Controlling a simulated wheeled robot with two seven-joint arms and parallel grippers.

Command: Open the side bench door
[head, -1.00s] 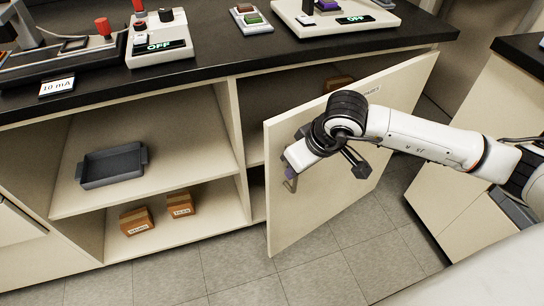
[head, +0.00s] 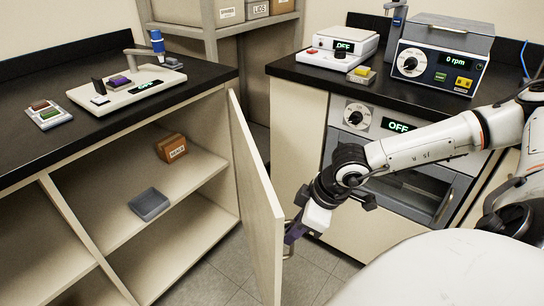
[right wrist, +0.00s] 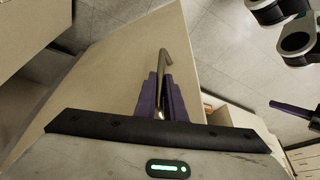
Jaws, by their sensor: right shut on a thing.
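The side bench door (head: 257,200) is a cream panel standing swung out from the left bench, its inner side facing the shelves. My right gripper (head: 292,236) is at the door's outer face, shut on the metal door handle. In the right wrist view the purple fingers (right wrist: 163,98) close around the handle (right wrist: 165,62), with the door panel (right wrist: 110,75) behind it. The left gripper is outside the head view. A purple finger-like part (right wrist: 293,108) at the right edge of the right wrist view may belong to it; its state does not show.
The open compartment holds a cardboard box (head: 172,148) and a grey tray (head: 149,204). A right-hand bench with an oven-like unit (head: 395,165) stands beside my right arm. Grey floor (head: 225,278) shows between the benches.

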